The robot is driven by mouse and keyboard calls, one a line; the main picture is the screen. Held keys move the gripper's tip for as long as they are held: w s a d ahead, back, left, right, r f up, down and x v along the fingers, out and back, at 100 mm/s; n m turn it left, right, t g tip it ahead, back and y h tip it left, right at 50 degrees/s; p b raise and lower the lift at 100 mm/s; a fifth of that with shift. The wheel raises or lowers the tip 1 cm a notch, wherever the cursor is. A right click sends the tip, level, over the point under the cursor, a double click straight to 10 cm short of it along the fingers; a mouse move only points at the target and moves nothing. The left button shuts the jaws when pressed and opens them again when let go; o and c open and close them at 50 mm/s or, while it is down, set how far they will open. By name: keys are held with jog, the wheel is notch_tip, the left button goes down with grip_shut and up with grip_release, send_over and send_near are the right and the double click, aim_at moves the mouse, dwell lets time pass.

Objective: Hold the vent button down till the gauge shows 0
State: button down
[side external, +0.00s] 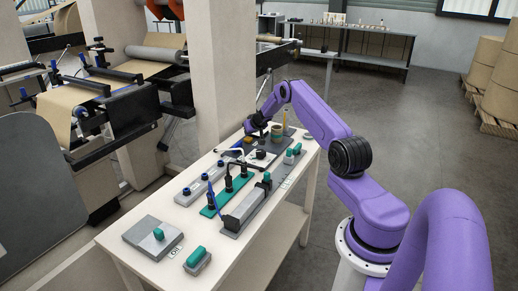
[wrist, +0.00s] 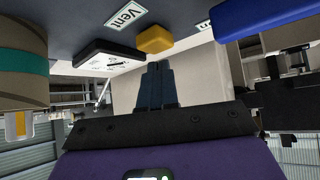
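The yellow button (wrist: 155,40) sits on a dark grey panel, close to a "Vent" label (wrist: 117,15); in the side external view it is a small yellow spot (side external: 249,139). The gauge (wrist: 108,60) has a black frame and white face beside the button; its needle reading is too small to tell. In the side external view the gauge (side external: 261,157) lies on the panel at the table's far end. My gripper (wrist: 157,66) has its dark fingers together, with nothing seen between them. The fingertips point toward the button and appear just short of it; contact cannot be told.
A brown cylinder with a teal band (wrist: 22,62) stands beside the gauge. A blue bar (wrist: 262,16) is on the button's other side. The table (side external: 118,238) holds several fixtures with blue, black and teal parts nearer its front. A concrete column (side external: 222,75) rises behind the table.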

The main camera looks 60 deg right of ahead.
jog(key=shift+f, duration=0.25)
jog(key=shift+f, duration=0.55)
dwell(1.9)
jog(key=shift+r, duration=2.4)
